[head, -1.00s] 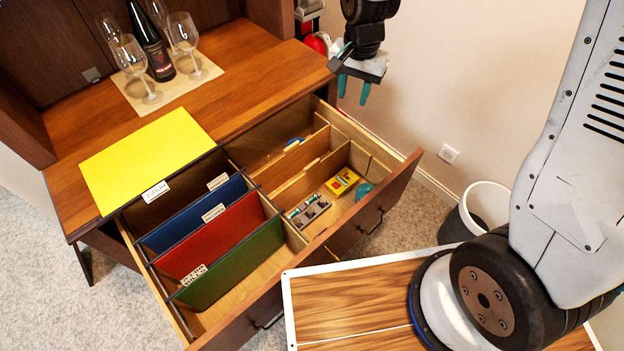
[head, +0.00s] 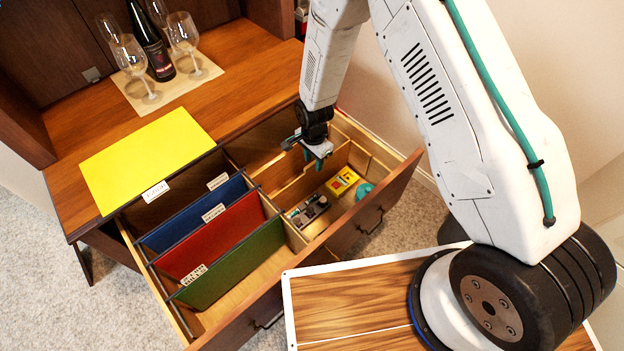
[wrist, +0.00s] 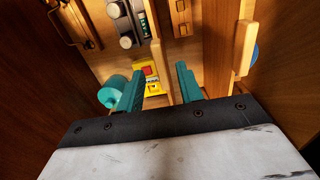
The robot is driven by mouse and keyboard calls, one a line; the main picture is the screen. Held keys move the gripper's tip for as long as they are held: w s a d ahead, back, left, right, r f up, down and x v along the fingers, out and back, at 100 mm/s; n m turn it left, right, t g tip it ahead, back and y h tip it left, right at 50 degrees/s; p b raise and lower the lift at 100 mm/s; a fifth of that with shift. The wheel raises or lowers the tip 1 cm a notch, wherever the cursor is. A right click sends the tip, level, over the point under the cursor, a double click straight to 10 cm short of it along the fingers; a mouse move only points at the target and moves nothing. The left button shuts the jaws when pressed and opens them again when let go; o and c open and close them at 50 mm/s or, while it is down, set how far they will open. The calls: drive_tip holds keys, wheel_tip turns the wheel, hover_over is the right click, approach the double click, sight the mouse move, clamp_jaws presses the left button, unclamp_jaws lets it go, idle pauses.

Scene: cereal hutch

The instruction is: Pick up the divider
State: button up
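The drawer of the wooden hutch is pulled out. In its right section, low wooden dividers (head: 292,180) separate narrow compartments; they also show as upright boards in the wrist view (wrist: 216,50). Coloured dividers with white labels stand in the left section: blue (head: 195,213), red (head: 212,240) and green (head: 232,266). A yellow labelled one (head: 147,160) lies flat on the hutch top. My gripper (head: 316,159) is over the drawer's right section, pointing down. In the wrist view its teal fingers (wrist: 160,85) are apart, with nothing held between them.
A yellow box (head: 342,181), a teal roll (head: 364,190) and a grey item with knobs (head: 308,209) lie in the front right compartment. A bottle (head: 152,45) and several glasses stand on a mat (head: 172,92). The drawer's front wall (head: 375,210) borders the compartments.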

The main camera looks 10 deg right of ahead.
sight(312, 168)
drive_tip(key=f, duration=0.6)
drive_tip(key=shift+a, duration=0.25)
clamp_jaws()
